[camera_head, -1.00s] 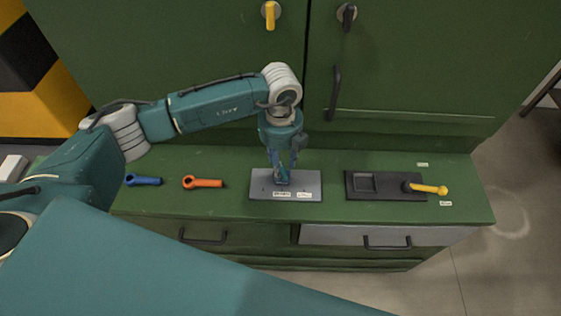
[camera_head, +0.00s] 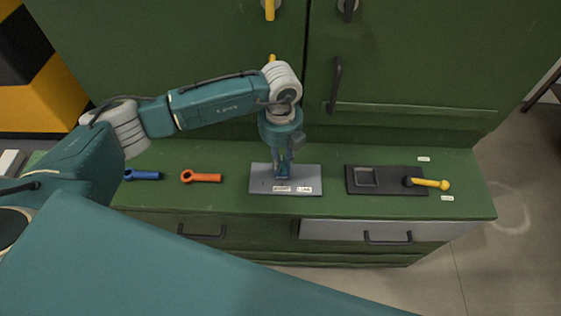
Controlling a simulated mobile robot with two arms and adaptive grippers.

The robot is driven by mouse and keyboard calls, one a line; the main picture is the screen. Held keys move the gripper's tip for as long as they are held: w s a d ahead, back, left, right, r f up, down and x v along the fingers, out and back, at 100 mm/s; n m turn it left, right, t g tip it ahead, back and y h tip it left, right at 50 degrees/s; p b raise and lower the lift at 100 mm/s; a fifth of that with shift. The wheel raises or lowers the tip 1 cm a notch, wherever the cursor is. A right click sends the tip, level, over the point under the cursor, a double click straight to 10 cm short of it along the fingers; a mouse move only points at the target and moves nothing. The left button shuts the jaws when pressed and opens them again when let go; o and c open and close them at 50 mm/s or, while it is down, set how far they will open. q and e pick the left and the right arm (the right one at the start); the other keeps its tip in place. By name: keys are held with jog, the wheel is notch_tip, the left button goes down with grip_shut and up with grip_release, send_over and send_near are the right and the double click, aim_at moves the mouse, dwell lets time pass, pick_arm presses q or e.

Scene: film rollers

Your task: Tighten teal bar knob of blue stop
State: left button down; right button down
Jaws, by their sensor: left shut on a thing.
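My left gripper (camera_head: 283,174) points down at the grey plate (camera_head: 260,186) in the middle of the green bench top. It is shut at the small blue stop standing on the plate, on what I take to be its teal bar knob. The fingers cover the knob, and its outline and angle cannot be made out. Two small white labels lie at the plate's front edge. My right gripper is not in view.
A blue ring-ended tool (camera_head: 142,175) and an orange one (camera_head: 201,177) lie to the left on the bench top (camera_head: 226,203). To the right is a black plate (camera_head: 390,188) with a square recess and a yellow lever (camera_head: 430,183). Green cabinet doors rise behind.

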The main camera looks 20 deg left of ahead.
pick_arm(q)
jog(key=shift+w+f+m+b, duration=0.1)
jog(key=shift+f+m+b, duration=0.05)
jog(key=shift+m+b, duration=0.3)
jog(key=shift+r+m, duration=0.2)
jog(key=shift+m, duration=0.15)
jog(key=c, duration=1.5)
grip_release()
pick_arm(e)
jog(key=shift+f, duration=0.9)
pick_arm(q)
jog(key=shift+r, duration=0.1)
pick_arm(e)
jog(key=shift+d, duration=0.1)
pick_arm(q)
notch_tip(320, 180, up, 12)
jog(key=shift+f, duration=0.1)
